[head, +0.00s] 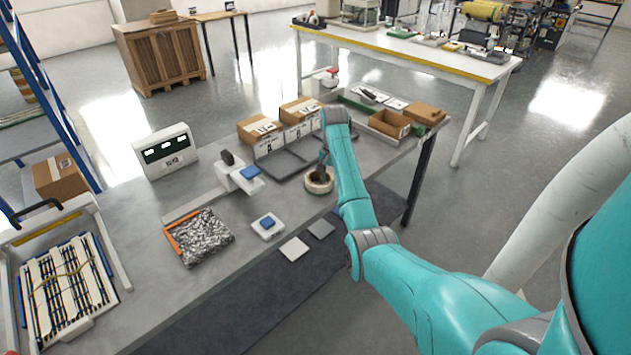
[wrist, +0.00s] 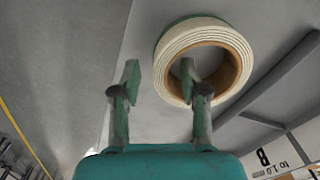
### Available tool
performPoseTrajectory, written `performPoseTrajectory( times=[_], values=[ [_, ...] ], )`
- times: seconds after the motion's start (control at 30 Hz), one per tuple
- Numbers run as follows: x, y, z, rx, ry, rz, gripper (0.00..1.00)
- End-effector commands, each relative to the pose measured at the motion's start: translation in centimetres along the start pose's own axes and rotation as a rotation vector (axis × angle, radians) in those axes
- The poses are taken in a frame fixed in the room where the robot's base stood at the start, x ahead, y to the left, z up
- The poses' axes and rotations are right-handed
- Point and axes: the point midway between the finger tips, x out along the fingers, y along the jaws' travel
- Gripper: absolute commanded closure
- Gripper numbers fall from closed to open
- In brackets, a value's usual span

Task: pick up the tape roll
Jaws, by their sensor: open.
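The tape roll (wrist: 232,36) is a cream-coloured ring with a brown inner core. It lies flat on the grey workbench and also shows in the head view (head: 319,184), close to the bench's front edge. My gripper (wrist: 160,80) is open, with its two fingers apart. In the wrist view the right fingertip overlaps the roll's open centre, and the left fingertip is outside the ring, to its left. In the head view my gripper (head: 323,168) is right at the roll, and my arm partly covers the area behind it. I cannot tell whether the fingers touch the roll.
Grey trays (head: 283,165) and cardboard boxes (head: 260,128) stand behind the roll. A white device with a blue top (head: 240,174), a small blue-buttoned unit (head: 268,225) and a mesh bundle (head: 203,238) are to the left.

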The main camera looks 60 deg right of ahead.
Motion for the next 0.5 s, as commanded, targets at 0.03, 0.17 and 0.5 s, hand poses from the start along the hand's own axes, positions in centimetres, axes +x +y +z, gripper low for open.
performPoseTrajectory(
  times=[0.03, 0.17, 0.5],
  values=[
    [0.67, 0.28, 0.09, 0.002, 0.0, 0.0, 0.56],
    [1.31, 0.48, 0.19, 0.003, 0.001, -0.001, 0.56],
    [1.25, 0.45, 0.18, 0.002, 0.001, -0.001, 1.0]
  ],
)
